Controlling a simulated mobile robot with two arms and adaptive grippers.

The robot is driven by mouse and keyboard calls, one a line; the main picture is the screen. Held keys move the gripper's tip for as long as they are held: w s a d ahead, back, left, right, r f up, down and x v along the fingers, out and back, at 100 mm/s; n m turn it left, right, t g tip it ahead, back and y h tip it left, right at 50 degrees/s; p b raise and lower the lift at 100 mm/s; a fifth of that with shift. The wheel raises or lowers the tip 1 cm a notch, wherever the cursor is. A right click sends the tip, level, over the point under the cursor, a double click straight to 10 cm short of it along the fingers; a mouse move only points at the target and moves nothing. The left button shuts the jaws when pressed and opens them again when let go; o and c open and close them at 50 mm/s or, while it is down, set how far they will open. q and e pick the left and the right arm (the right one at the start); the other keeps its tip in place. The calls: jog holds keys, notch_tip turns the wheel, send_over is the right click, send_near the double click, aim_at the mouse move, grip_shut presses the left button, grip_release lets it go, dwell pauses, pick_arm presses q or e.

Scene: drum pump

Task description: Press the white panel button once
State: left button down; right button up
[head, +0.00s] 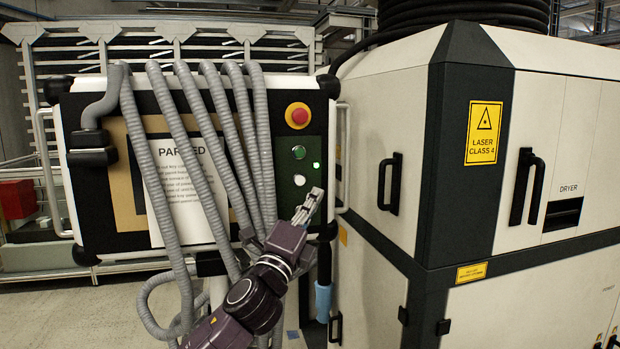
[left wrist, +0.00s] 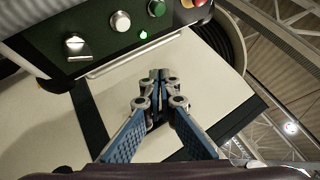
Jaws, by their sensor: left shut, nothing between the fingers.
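The white panel button (head: 299,180) sits on the dark green strip at the right of the control panel (head: 292,215), below a green button (head: 299,152). The white button also shows at the upper left of the left wrist view (left wrist: 120,21), with the green button (left wrist: 156,8) beside it. My left gripper (head: 315,194) is shut and empty, its tips just right of and below the white button in the head view. In the left wrist view the shut fingertips (left wrist: 160,75) point past the panel's edge; no contact with the button shows. My right gripper is not in view.
A red stop button (head: 299,115) on a yellow base is above, and a lit green lamp (left wrist: 143,34) and a switch knob (left wrist: 77,45) are near. Grey hoses (head: 205,150) hang over the panel. A large cream cabinet (head: 385,110) stands close at right.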

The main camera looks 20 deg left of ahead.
aim_at(301, 185)
pick_arm(q)
jog(key=w+a, duration=0.1)
jog(key=w, duration=0.1)
jog(key=w+a+b, duration=0.1)
jog(key=w+a, duration=0.1)
jog(key=w+a+b, duration=0.1)
jog(key=w+a, duration=0.1)
jog(key=w, duration=0.1)
jog(key=shift+r, duration=0.25)
dwell(0.5)
dwell(1.1)
jog(key=shift+w, duration=0.1)
jog(key=shift+w+a, duration=0.2)
jog(key=shift+w, duration=0.1)
jog(key=shift+w+a, duration=0.3)
jog(key=shift+w, duration=0.1)
dwell(1.0)
jog(key=shift+s+d, duration=0.1)
dwell(0.3)
jog(key=shift+s+d, duration=0.35)
jog(key=shift+s, duration=0.35)
